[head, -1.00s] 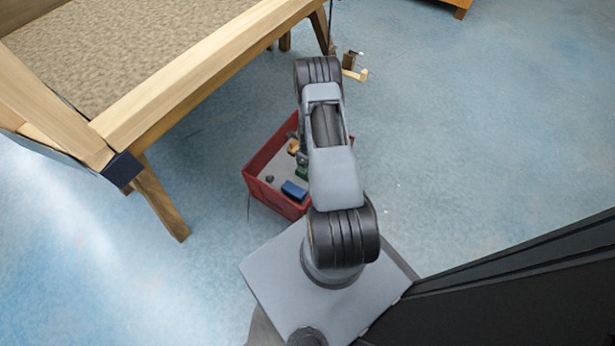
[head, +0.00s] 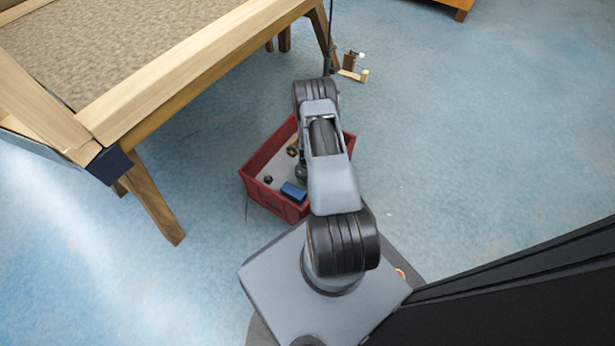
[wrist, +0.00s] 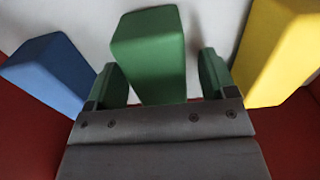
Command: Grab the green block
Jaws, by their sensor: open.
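The green block (wrist: 148,52) stands out in the middle of the wrist view, inside the red box (head: 270,203). My gripper (wrist: 160,75) is open, with one dark green finger on each side of the block's near end. The block lies between the fingers, with a gap visible on the right side and a narrower one on the left. In the head view my arm hides the green block and most of the gripper.
A blue block (wrist: 48,72) lies left of the gripper and a yellow block (wrist: 278,50) lies right, both close to the fingers. The red box walls surround them. A wooden-framed table (head: 185,80) stands at the upper left. Open blue floor lies to the right.

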